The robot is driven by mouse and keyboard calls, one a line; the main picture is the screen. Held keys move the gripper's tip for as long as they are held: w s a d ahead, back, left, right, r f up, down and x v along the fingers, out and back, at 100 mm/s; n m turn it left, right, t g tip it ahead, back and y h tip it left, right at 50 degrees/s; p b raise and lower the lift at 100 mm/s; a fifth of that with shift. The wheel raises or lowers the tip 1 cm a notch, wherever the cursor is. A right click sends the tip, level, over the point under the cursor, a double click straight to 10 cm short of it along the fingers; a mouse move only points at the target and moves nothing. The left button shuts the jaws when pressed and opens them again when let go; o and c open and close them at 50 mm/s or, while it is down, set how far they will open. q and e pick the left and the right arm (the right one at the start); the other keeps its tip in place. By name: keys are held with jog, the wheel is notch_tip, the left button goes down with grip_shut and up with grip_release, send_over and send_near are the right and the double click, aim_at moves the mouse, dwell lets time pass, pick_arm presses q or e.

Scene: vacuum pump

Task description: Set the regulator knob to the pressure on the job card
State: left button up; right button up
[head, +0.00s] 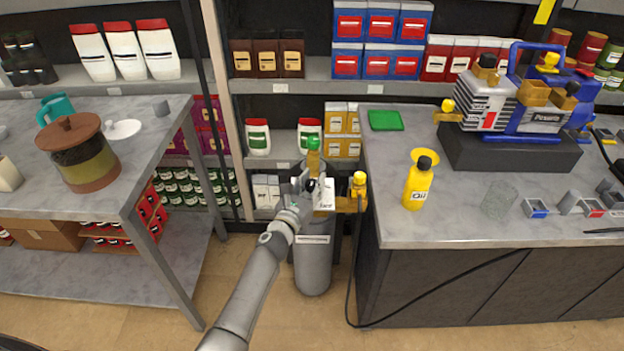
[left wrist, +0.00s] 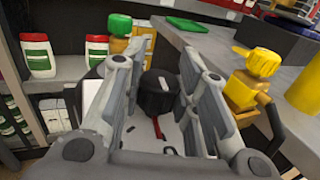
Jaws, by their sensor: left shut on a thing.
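The regulator knob (left wrist: 160,92) is a black cylinder above a pale face with a red pointer mark, in the left wrist view. The regulator stands on top of a grey gas cylinder (head: 313,262) between the two benches in the head view. My left gripper (head: 306,188) reaches it from the front and hides much of it. In the left wrist view my left gripper (left wrist: 158,72) has one finger on each side of the knob and is shut on it. The scale under the knob is too small to read. I cannot pick out the job card. My right gripper is not in view.
A yellow valve fitting (head: 358,186) sticks out right of the regulator, close to the gripper. The right bench (head: 450,220) carries a yellow bottle (head: 417,184) and a blue pump (head: 530,90). A black hose hangs along its front. Shelves stand behind.

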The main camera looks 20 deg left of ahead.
pick_arm(q)
jog(key=m+h, duration=0.1)
jog(key=h, duration=0.1)
jog(key=shift+a+m+g+h+p, duration=0.1)
jog(key=shift+m+g+h+p, duration=0.2)
jog(key=shift+m+h, duration=0.1)
jog(key=m+g+h+b, duration=0.1)
jog(key=h, duration=0.1)
jog(key=shift+f+m+h, duration=0.15)
jog(key=shift+m+h, duration=0.25)
jog(key=m+g+h+b, duration=0.4)
jog(key=m+h+b, duration=0.1)
jog(key=h+b, duration=0.1)
jog(key=shift+f+g+b, duration=0.1)
jog(key=shift+g+b, duration=0.3)
jog(key=shift+b, duration=0.25)
jog(key=shift+r+m+g+h+b, duration=0.2)
jog(key=shift+m+g+h+b, duration=0.65)
jog(key=shift+b, duration=0.2)
jog(key=o, duration=1)
jog(key=shift+c, duration=0.2)
jog(key=shift+o, duration=0.3)
